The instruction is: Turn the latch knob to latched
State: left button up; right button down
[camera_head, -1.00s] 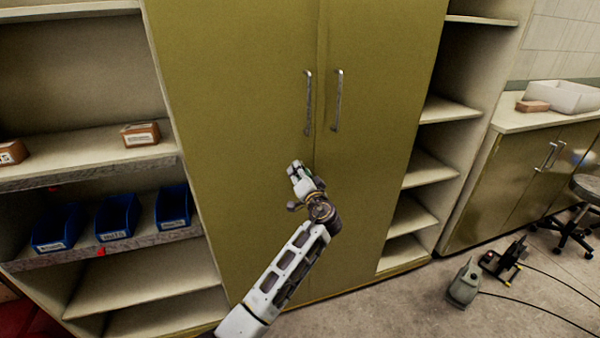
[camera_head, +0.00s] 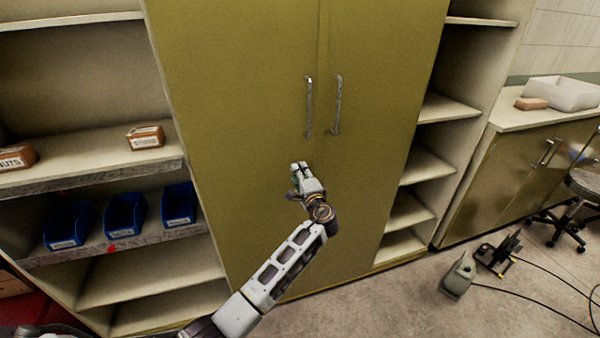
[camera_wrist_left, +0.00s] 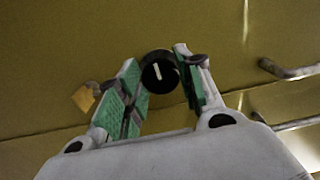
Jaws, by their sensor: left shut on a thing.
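The latch knob (camera_wrist_left: 161,73) is a small round black knob with a white pointer line, on the olive cabinet door. In the left wrist view its pointer runs nearly up and down, tilted slightly. My left gripper (camera_wrist_left: 160,80) has its green-padded fingers on either side of the knob and is shut on it. In the head view the left gripper (camera_head: 299,167) is against the cabinet (camera_head: 240,130), below the two door handles, and the knob is hidden there. My right gripper is not in view.
Two metal handles, a left one (camera_head: 309,106) and a right one (camera_head: 337,104), stand out above the gripper. A small yellow tag-like item (camera_wrist_left: 84,97) is on the door beside the left finger. Shelves with blue bins (camera_head: 124,214) stand at left. Floor at right holds cabled tools (camera_head: 458,276).

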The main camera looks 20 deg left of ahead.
pick_arm(q)
jog(key=o, duration=1)
jog(key=shift+d, duration=0.1)
jog(key=shift+o, duration=0.2)
jog(key=v, duration=1.2)
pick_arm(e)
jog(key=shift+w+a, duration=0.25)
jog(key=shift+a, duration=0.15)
